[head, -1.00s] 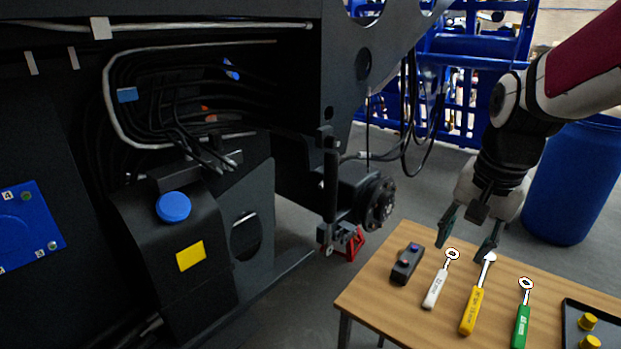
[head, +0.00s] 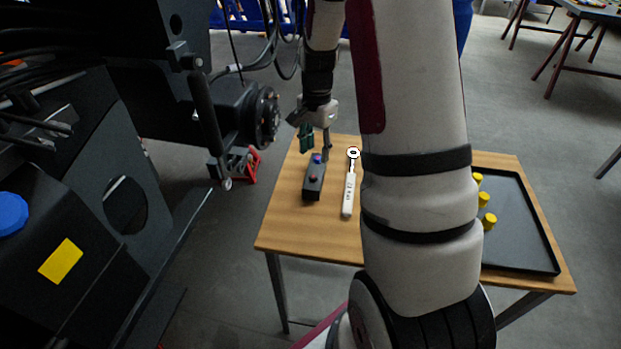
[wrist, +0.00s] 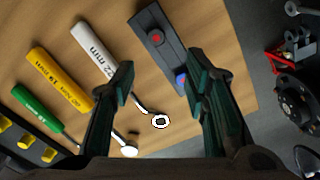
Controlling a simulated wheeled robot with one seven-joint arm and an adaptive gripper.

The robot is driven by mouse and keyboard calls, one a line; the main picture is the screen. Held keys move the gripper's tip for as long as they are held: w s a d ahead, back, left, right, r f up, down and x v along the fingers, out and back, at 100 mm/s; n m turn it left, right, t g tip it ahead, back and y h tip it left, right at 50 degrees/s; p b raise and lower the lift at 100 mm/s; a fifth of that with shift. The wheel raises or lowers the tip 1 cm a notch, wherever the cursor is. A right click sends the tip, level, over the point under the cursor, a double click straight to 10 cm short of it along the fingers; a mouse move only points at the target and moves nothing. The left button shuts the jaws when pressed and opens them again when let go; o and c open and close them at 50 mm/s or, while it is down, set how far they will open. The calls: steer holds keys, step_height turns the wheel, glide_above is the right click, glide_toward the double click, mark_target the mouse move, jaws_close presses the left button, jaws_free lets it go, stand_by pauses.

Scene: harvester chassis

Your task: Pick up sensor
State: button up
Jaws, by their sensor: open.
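The likely sensor is a small black box (head: 314,180) with a red and a blue-purple knob on top, lying on the wooden table; no label confirms this. My gripper (head: 316,145) is open and empty, above the far end of the box. In the wrist view, the box (wrist: 160,33) runs in from the top, its blue-knob end close to the right finger of my gripper (wrist: 158,82). A white-handled wrench (wrist: 94,52) has its ring end between the fingers in that view. I see no contact with the box.
Wooden table (head: 280,225) carries the wrenches; the yellow (wrist: 58,80) and green (wrist: 38,107) ones show in the wrist view. A black tray (head: 525,255) with yellow knobs (head: 488,221) stands at right. The dark chassis with a round hub (head: 264,117) is left of the table.

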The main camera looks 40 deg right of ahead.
mark_target(315, 176)
step_height(315, 176, down, 2)
steer(key=shift+f, duration=0.1)
steer(key=shift+s+a+f, duration=0.1)
steer(key=shift+a+f, duration=0.05)
steer(key=shift+f, duration=0.8)
steer(key=shift+s+a+f, duration=0.1)
steer(key=shift+a+f, duration=0.05)
steer(key=shift+f, duration=0.75)
steer(key=shift+s+a+f, duration=0.1)
steer(key=shift+a+f, duration=0.05)
steer(key=shift+f, duration=0.8)
steer(key=shift+c, duration=0.4)
jaws_close()
